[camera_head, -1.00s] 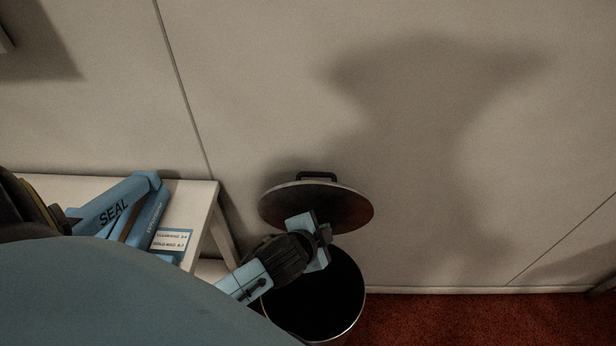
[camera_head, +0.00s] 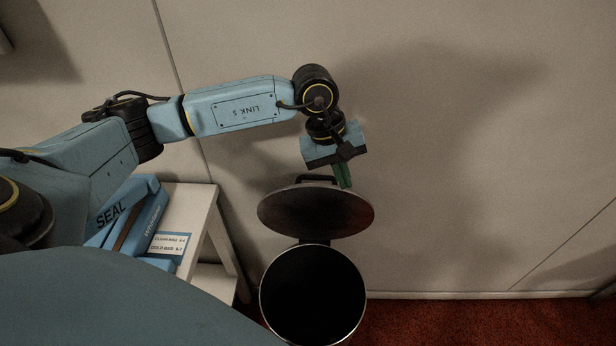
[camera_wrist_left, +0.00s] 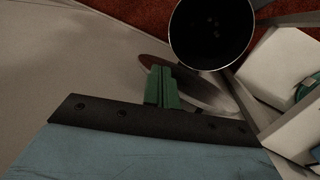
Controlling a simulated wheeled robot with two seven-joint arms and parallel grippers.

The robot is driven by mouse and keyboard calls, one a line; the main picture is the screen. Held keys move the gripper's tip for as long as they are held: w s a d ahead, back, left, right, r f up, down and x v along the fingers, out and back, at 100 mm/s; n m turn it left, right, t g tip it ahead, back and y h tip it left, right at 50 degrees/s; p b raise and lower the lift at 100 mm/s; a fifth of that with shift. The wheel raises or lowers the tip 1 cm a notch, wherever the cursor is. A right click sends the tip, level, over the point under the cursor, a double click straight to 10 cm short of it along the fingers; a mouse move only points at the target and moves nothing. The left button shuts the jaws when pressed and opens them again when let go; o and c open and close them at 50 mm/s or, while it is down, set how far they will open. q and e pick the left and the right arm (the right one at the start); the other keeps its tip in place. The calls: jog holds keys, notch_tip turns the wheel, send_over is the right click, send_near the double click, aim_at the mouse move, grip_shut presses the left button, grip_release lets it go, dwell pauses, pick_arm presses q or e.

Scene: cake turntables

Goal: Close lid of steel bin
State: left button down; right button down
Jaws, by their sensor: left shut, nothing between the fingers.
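The steel bin (camera_head: 313,296) stands on the floor against the wall, open, its dark inside showing. It also shows in the left wrist view (camera_wrist_left: 211,32). Its round lid (camera_head: 314,212) is raised and tilted back towards the wall, with a dark handle (camera_head: 317,179) at its far edge. In the left wrist view the lid (camera_wrist_left: 203,92) lies partly behind the fingers. My left gripper (camera_head: 344,178) is shut and empty, its green fingers near the lid's upper edge on the wall side; I cannot tell whether they touch it. In the wrist view the shut fingers (camera_wrist_left: 162,88) show together. My right gripper is not in view.
A white table (camera_head: 198,200) with blue binders (camera_head: 140,218) and a label stands left of the bin. The wall (camera_head: 450,130) is close behind the lid. Red carpet (camera_head: 450,322) lies free to the right.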

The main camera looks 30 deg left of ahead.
aim_at(309, 177)
pick_arm(q)
jog(key=w+a+r+m+y, duration=0.1)
jog(key=a+y, duration=0.3)
jog(key=a, duration=0.5)
jog(key=f, duration=0.6)
jog(key=w+f, duration=0.1)
jog(key=f, duration=0.2)
jog(key=shift+a+b, duration=0.4)
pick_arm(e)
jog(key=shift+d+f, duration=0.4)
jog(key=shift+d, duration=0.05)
pick_arm(q)
jog(key=shift+w+d, duration=0.1)
